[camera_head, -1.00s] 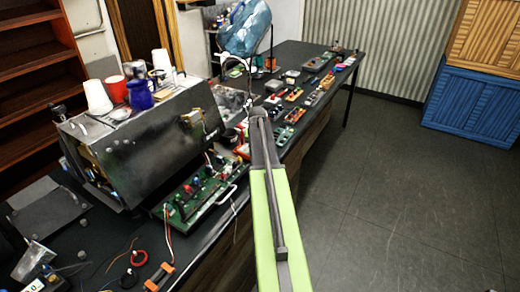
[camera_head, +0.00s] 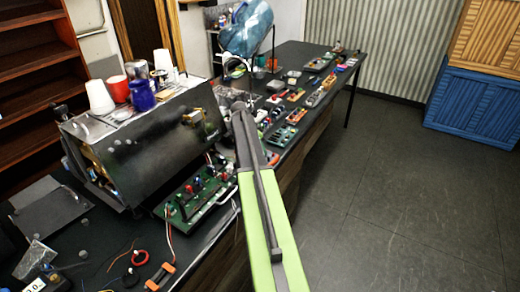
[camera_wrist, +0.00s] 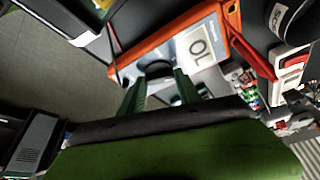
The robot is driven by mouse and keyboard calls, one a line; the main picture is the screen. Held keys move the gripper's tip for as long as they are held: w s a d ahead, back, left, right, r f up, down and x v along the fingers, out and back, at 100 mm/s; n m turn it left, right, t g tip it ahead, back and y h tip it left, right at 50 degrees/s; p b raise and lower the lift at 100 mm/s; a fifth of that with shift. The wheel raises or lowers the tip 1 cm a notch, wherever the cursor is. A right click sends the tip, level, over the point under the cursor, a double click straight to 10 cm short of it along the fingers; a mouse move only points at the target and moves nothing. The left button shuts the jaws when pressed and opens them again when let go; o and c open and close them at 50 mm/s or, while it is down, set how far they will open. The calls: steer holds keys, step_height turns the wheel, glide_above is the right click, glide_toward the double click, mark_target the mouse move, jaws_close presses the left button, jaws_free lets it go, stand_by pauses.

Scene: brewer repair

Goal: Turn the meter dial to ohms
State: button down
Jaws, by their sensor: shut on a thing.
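The orange-framed meter (camera_wrist: 215,40) shows in the wrist view, with a pale display (camera_wrist: 200,47) that reads "OL". Its dark round dial (camera_wrist: 158,69) sits left of the display. The two green fingers of my gripper (camera_wrist: 160,82) reach to the dial, one on each side, and are shut on it. The fingers partly cover the meter's lower face, so the dial's pointer cannot be made out. In the head view my gripper and this meter are hidden by the end of my arm.
A red and white part (camera_wrist: 289,68) and a dark cylinder (camera_wrist: 292,20) lie close to the meter. In the head view, a metal brewer housing (camera_head: 150,140) and a green circuit board (camera_head: 185,215) stand left of my arm. The floor (camera_head: 400,200) at right is clear.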

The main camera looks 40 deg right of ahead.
steer(key=shift+w+m+g, duration=0.1)
steer(key=shift+m+g, duration=0.2)
steer(key=shift+m, duration=0.5)
steer(key=c, duration=0.8)
jaws_free()
steer(key=shift+c, duration=0.2)
steer(key=shift+r, duration=0.1)
steer(key=p+v, duration=1.6)
steer(key=v, duration=0.1)
